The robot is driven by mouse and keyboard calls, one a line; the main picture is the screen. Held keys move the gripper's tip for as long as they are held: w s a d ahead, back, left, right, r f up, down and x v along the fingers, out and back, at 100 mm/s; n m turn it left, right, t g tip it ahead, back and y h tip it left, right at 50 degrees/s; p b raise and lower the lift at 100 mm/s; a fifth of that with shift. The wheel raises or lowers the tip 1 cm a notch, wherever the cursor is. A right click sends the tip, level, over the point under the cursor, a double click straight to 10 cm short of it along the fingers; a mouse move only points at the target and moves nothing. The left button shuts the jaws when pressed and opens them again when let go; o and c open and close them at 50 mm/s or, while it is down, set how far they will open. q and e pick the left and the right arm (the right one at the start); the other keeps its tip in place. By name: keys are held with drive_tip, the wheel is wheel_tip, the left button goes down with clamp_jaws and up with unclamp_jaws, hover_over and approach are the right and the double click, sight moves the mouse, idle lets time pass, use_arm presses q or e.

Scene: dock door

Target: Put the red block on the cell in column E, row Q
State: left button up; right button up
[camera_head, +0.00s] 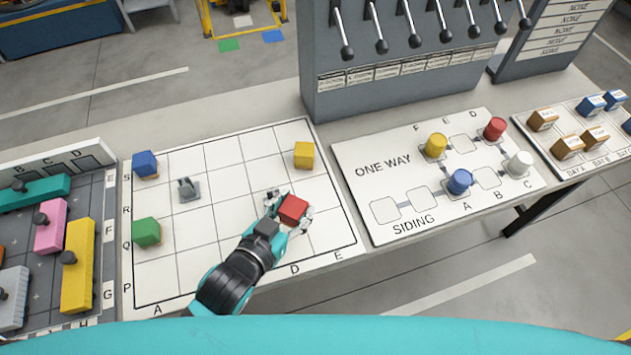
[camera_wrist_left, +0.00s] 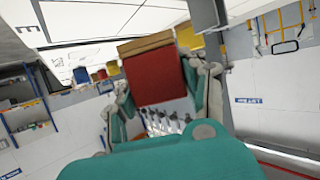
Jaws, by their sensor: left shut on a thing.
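The red block (camera_head: 293,209) is in my left gripper (camera_head: 290,212), between its two fingers, over the right part of the white lettered grid board (camera_head: 205,262). In the left wrist view the red block (camera_wrist_left: 157,78) fills the space between the fingers of my left gripper (camera_wrist_left: 165,95). The gripper hides part of the cells around it in columns D and E, and I cannot tell whether the block touches the board. A letter E shows on the board (camera_wrist_left: 85,25) in the wrist view. My right gripper is not in view.
On the grid board stand a yellow block (camera_head: 304,155) at the right, a blue block (camera_head: 145,163), a green block (camera_head: 146,232) and a small grey piece (camera_head: 187,189). A lever cabinet (camera_head: 400,75) rises behind. A siding board (camera_head: 385,165) with coloured cylinders lies to the right.

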use_arm(q)
drive_tip(key=w+d, duration=0.1)
drive_tip(key=w, duration=0.1)
drive_tip(key=w+d, duration=0.1)
drive_tip(key=w, duration=0.2)
drive_tip(key=w+d+p, duration=0.1)
drive_tip(key=w+d, duration=0.1)
drive_tip(key=w, duration=0.1)
drive_tip(key=shift+w+d+f, duration=0.1)
drive_tip(key=shift+w+f, duration=0.05)
drive_tip(key=shift+f, duration=0.25)
drive_tip(key=f, duration=0.3)
drive_tip(key=shift+w+d+f, duration=0.1)
drive_tip(key=shift+w+d, duration=0.05)
drive_tip(key=shift+w, duration=0.05)
drive_tip(key=shift+f, duration=0.2)
drive_tip(key=shift+f, duration=0.15)
drive_tip(key=o, duration=0.9)
drive_tip(key=shift+c, duration=0.2)
